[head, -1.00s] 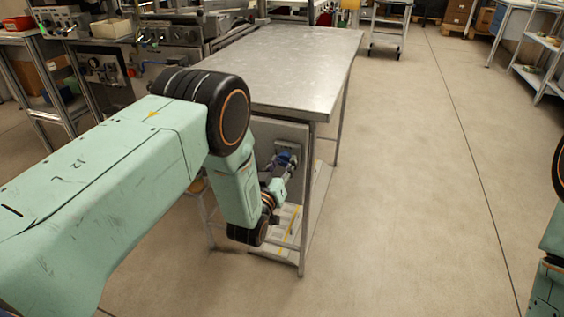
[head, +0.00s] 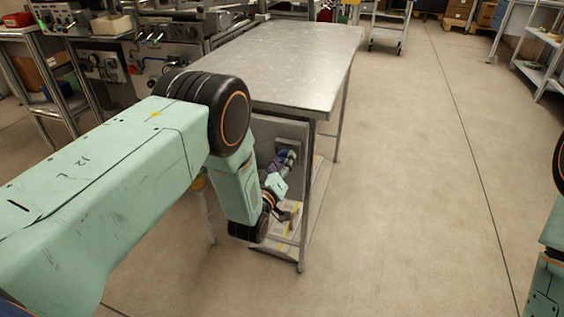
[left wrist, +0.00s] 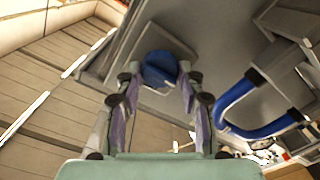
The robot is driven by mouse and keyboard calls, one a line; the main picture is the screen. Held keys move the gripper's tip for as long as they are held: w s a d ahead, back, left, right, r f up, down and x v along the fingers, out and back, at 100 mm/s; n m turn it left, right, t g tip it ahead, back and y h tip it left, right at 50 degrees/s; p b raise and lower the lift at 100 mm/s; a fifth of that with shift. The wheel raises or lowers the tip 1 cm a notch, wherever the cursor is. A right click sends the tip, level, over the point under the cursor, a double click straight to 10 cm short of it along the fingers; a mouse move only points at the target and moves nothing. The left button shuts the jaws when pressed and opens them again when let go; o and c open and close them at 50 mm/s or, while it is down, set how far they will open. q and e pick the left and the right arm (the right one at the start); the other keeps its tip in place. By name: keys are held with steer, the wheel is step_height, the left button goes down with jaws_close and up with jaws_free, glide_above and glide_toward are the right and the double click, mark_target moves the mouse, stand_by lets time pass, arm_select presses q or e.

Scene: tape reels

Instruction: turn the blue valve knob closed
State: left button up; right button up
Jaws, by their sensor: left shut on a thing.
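The blue valve knob (left wrist: 160,68) is round and sits on a grey plate under the steel table. In the left wrist view it lies between the fingertips of my left gripper (left wrist: 158,77). The two fingers are shut on it from both sides, and its near side shows between them. In the head view my left gripper (head: 282,162) reaches low to the panel (head: 292,132) beneath the tabletop, where the fingers largely hide the knob. My right gripper is out of view; only part of my right arm shows at the right edge.
The steel table (head: 300,60) stands above the panel, with a leg (head: 306,200) close to my left wrist. A bent blue-handled pipe (left wrist: 240,105) is right of the fingers in the wrist view. Open floor (head: 420,180) lies to the right.

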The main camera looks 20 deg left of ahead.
arm_select(q)
steer(key=shift+f, duration=0.1)
steer(key=o, duration=1.2)
steer(key=s, duration=1.2)
steer(key=shift+a, duration=0.15)
